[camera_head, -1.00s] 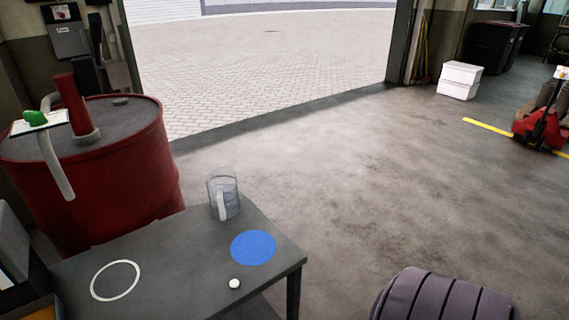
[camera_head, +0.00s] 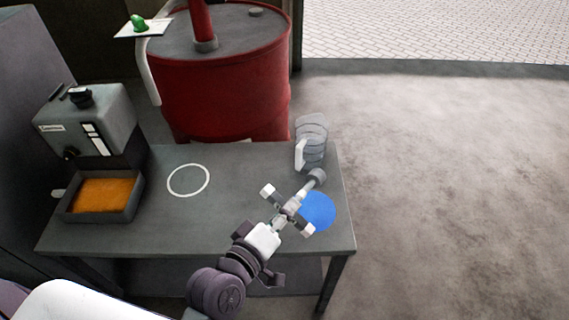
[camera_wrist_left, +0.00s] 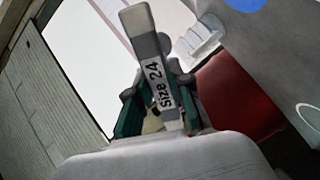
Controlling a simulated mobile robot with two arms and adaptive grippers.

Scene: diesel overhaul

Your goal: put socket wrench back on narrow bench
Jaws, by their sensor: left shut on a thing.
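My left gripper (camera_head: 289,211) is shut on the socket wrench (camera_head: 315,179), which has a light grey handle and a round dark head. In the head view the gripper and wrench appear over the right part of the dark grey narrow bench (camera_head: 230,225). The wrench partly covers a blue disc (camera_head: 319,211) on the bench top. In the left wrist view the wrench handle (camera_wrist_left: 148,50), marked "size 24", stands out between the teal fingers (camera_wrist_left: 155,115). I cannot tell its exact height above the bench. My right gripper is not in view.
A white ring (camera_head: 189,180) marks bare bench top. A grey machine with an orange tray (camera_head: 104,196) is at the left. A red barrel (camera_head: 220,100) stands behind.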

